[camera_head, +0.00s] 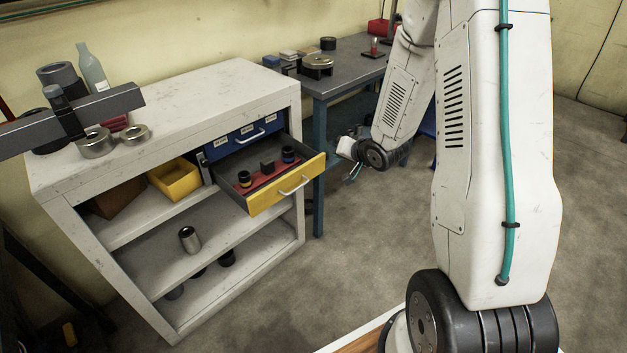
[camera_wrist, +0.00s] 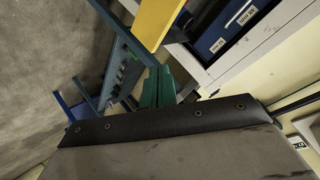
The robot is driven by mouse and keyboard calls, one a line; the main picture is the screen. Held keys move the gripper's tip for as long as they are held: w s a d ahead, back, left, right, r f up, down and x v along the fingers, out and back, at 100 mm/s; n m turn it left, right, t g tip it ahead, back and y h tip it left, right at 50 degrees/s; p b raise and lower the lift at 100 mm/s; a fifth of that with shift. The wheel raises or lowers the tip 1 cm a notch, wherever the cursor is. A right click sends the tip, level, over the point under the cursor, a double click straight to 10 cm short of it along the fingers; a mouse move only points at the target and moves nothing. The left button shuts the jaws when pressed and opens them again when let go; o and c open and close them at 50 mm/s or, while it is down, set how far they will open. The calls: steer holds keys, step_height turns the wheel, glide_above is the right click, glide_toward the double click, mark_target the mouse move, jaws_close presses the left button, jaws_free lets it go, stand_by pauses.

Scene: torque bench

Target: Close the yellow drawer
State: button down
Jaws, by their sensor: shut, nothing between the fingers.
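The yellow drawer (camera_head: 288,186) is pulled out from the grey-white cabinet (camera_head: 225,82), its front with a pale bar handle (camera_head: 294,185). A red insert and several small dark parts lie inside it. In the wrist view the yellow drawer front (camera_wrist: 156,20) shows at the top. My gripper (camera_head: 353,174) hangs to the right of the drawer front, apart from it, with a visible gap in the head view. Its green fingers (camera_wrist: 157,88) are together and empty in the wrist view, just below the yellow front in the picture.
A shut blue drawer (camera_head: 237,139) sits above the yellow one. A yellow bin (camera_head: 176,179) and a metal cylinder (camera_head: 190,239) stand on the shelves. A blue-legged table (camera_head: 345,72) with tools stands behind, close to my arm. The floor right of the cabinet is clear.

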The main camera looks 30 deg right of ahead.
step_height(320, 180, down, 9)
steer(key=s+m+t+y, duration=0.2)
steer(key=m+t+y, duration=0.3)
steer(key=m+t, duration=0.1)
steer(key=m, duration=0.1)
glide_toward(307, 175)
steer(key=x, duration=0.6)
steer(key=shift+w+a+r, duration=0.1)
steer(key=shift+w+a, duration=0.15)
steer(key=shift+w, duration=0.1)
steer(key=shift+w, duration=0.15)
